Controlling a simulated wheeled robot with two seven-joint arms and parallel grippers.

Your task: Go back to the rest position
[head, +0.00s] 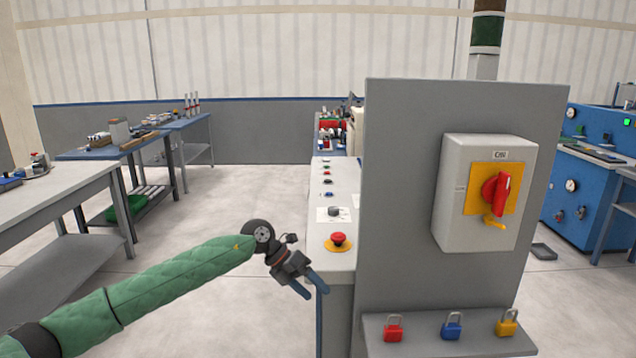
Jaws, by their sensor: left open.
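My left arm, in a green quilted sleeve, reaches in from the lower left of the head view. My left gripper (312,288) is open, with two blue-grey fingers and nothing visible between them. It is in front of the near left corner of the control desk (346,262), overlapping its edge in the picture; I cannot tell whether it touches. My right gripper is not in view.
A grey panel (400,200) stands at the right with a switch box (460,200). Red (393,329), blue (452,325) and yellow (507,322) padlocks are at its shelf. A red emergency button (338,239) is near the gripper. Open floor (215,215) lies left, before workbenches (60,190).

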